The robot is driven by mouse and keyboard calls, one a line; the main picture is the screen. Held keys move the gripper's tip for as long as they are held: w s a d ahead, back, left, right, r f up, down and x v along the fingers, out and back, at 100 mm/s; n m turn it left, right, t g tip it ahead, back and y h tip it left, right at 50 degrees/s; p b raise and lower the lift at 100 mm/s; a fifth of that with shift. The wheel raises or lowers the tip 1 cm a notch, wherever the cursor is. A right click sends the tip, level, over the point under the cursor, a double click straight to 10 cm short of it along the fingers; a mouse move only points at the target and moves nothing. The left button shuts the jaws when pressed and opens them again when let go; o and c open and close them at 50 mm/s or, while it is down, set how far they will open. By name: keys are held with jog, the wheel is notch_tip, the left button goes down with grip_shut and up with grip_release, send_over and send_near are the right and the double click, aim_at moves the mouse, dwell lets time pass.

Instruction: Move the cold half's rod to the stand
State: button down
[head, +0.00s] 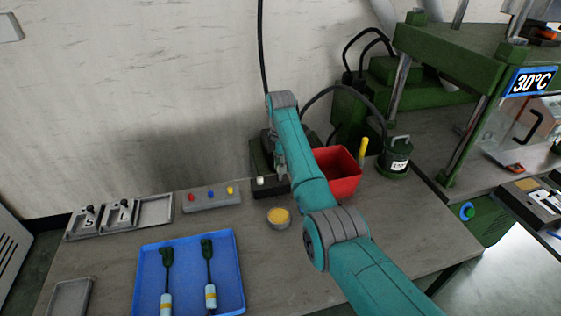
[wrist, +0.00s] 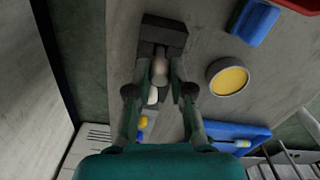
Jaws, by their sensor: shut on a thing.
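My gripper (wrist: 159,72) points down over the bench and is shut on a small pale beige rod-like piece (wrist: 160,74), seen between its fingers in the wrist view. A dark block (wrist: 165,34) lies just beyond the fingertips; I cannot tell whether the held piece touches it. In the head view my gripper (head: 282,172) is partly hidden by my arm, beside the dark block (head: 265,188), and the held piece cannot be made out. A white knob (head: 261,181) shows at the block's front; a pale knob (wrist: 153,96) also shows in the wrist view.
A red bin (head: 340,178) and a dark canister (head: 396,158) stand right of my gripper. A round yellow-topped dish (head: 278,217) lies in front. A button box (head: 211,199), grey trays marked S and L (head: 155,208) and a blue tray (head: 184,246) with two tools are left. A green press stands right.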

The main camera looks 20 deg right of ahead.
jog(key=shift+f, duration=1.55)
jog(key=c, duration=1)
grip_release()
jog(key=shift+o, duration=0.2)
notch_tip(320, 180, up, 12)
